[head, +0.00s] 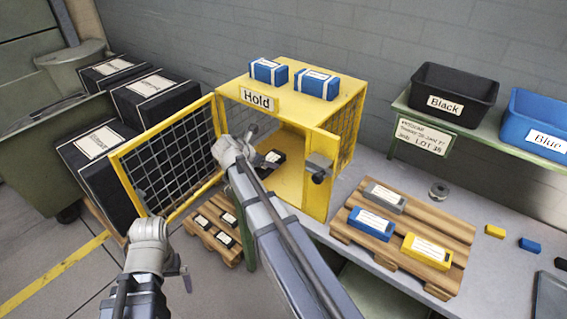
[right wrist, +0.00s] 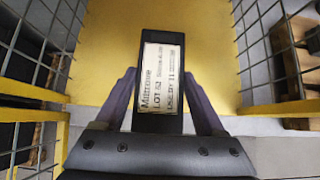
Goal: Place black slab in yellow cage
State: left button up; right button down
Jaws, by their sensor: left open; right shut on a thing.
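The yellow cage (head: 318,190) stands on the bench with its mesh door (head: 165,160) swung open to the left. My right arm reaches through the opening. In the right wrist view my right gripper (right wrist: 160,92) is shut on a black slab (right wrist: 163,62) with a white label, above the yellow cage floor (right wrist: 110,45). The slab also shows inside the cage in the head view (head: 271,158); whether it touches the floor I cannot tell. My left gripper (head: 184,274) is open and empty, low in front of the door.
Several black slabs lie on a small pallet (head: 236,252) below the door. Two blue blocks sit on the cage top (head: 345,88). A wooden pallet (head: 345,232) right of the cage holds grey, blue and yellow slabs. Black (head: 455,84) and blue bins stand at the back right.

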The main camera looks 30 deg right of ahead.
jog(key=w+d, duration=0.1)
jog(key=d, duration=0.1)
jog(key=w+d+f+b, duration=0.1)
jog(key=d, duration=0.2)
jog(key=w+d+f+b, duration=0.1)
jog(key=d, duration=0.2)
jog(key=shift+w+d+f, duration=0.1)
jog(key=shift+w+d, duration=0.15)
jog(key=shift+f+b, duration=0.5)
jog(key=shift+b, duration=0.05)
notch_tip(320, 180, down, 4)
jog(key=b, duration=0.3)
jog(key=shift+r+b, duration=0.2)
jog(key=shift+b, duration=0.1)
jog(key=shift+d+f, duration=0.1)
jog(key=shift+f, duration=0.15)
jog(key=shift+r, duration=0.1)
